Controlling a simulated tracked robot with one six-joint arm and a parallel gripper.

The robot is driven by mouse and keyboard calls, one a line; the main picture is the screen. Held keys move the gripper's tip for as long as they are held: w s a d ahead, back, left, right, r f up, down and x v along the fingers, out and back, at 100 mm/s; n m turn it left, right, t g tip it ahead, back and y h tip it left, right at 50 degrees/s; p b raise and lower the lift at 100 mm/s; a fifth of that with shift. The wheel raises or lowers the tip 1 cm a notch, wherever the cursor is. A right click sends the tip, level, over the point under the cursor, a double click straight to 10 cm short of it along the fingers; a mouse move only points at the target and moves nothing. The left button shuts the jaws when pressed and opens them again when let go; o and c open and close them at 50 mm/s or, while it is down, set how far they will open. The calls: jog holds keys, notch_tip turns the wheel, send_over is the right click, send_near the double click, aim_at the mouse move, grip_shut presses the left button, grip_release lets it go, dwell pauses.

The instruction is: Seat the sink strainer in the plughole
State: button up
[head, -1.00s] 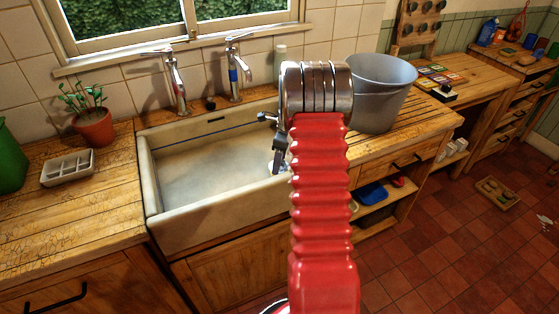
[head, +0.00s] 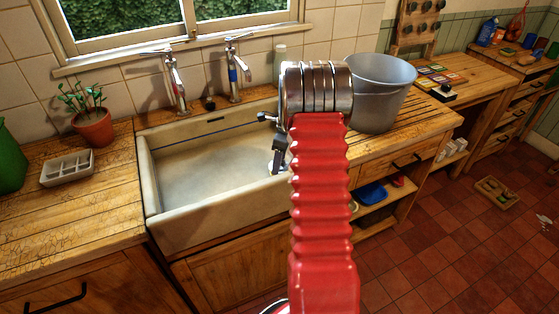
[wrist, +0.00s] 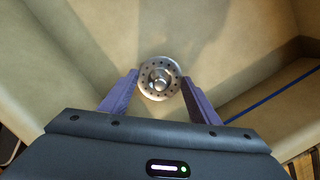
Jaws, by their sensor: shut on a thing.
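The sink strainer (wrist: 160,78) is a round, shiny metal disc with a ring of small holes and a raised knob in the middle. In the wrist view it sits between the two purple fingertips of my gripper (wrist: 160,82), which is shut on it. In the head view my gripper (head: 277,162) points down inside the pale sink (head: 205,178), near its right end, with a small bright bit of the strainer showing at the tips. The plughole cannot be made out; the strainer or my arm may cover it. I cannot tell the strainer's height above the sink floor.
Two taps (head: 176,85) stand behind the sink. A grey bucket (head: 385,95) stands on the counter right of it. A potted plant (head: 93,125) and a pale sectioned tray (head: 68,168) are on the left worktop. The sink's left part is empty.

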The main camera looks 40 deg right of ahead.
jog(key=shift+f, duration=1.3)
jog(key=o, duration=1.1)
jog(key=r, duration=0.4)
jog(key=s+r, duration=0.1)
jog(key=r, duration=0.4)
jog(key=d+r, duration=0.1)
jog(key=r, duration=0.3)
jog(key=shift+s+r, duration=0.25)
jog(key=shift+s, duration=0.15)
